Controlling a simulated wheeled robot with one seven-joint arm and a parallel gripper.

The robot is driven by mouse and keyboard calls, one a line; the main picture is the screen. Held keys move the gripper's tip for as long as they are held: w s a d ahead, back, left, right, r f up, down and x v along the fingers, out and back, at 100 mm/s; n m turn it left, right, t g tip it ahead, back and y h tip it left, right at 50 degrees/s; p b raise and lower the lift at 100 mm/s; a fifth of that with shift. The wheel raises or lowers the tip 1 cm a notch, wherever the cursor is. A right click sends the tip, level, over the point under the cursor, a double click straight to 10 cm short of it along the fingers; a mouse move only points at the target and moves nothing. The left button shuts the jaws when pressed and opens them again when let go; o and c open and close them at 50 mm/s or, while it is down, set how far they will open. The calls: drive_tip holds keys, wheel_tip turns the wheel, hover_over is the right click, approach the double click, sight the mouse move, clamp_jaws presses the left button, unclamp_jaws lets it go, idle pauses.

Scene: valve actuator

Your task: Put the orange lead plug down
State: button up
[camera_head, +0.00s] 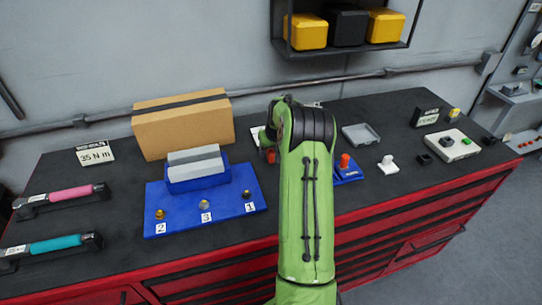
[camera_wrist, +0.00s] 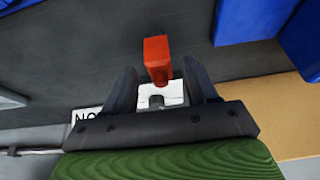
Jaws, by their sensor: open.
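The orange lead plug (camera_wrist: 157,56) is a red-orange block in the wrist view. It lies between and just beyond my gripper's (camera_wrist: 159,72) two dark fingertips, with gaps on both sides. My gripper is open. A small white piece (camera_wrist: 174,92) with a grey notch shows behind the plug's lower end; I cannot tell whether they touch. In the head view an orange piece (camera_head: 271,156) shows just left of my green arm, which hides the gripper. Another orange-red piece (camera_head: 345,160) stands on a small blue base (camera_head: 348,175) right of the arm.
On the dark bench, a blue board (camera_head: 183,222) with numbered fittings and a cardboard box (camera_head: 190,128) stand left of my arm. A grey tray (camera_head: 361,135), a white knob-like part (camera_head: 388,164) and a white box (camera_head: 452,146) stand right. A shelf (camera_head: 345,47) hangs above.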

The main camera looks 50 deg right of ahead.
sight(270, 152)
drive_tip(key=x, duration=0.3)
drive_tip(key=shift+w, duration=0.15)
drive_tip(key=shift+r, duration=0.15)
drive_tip(key=c, duration=0.3)
clamp_jaws()
wheel_tip(270, 152, up, 10)
drive_tip(key=shift+f, duration=0.1)
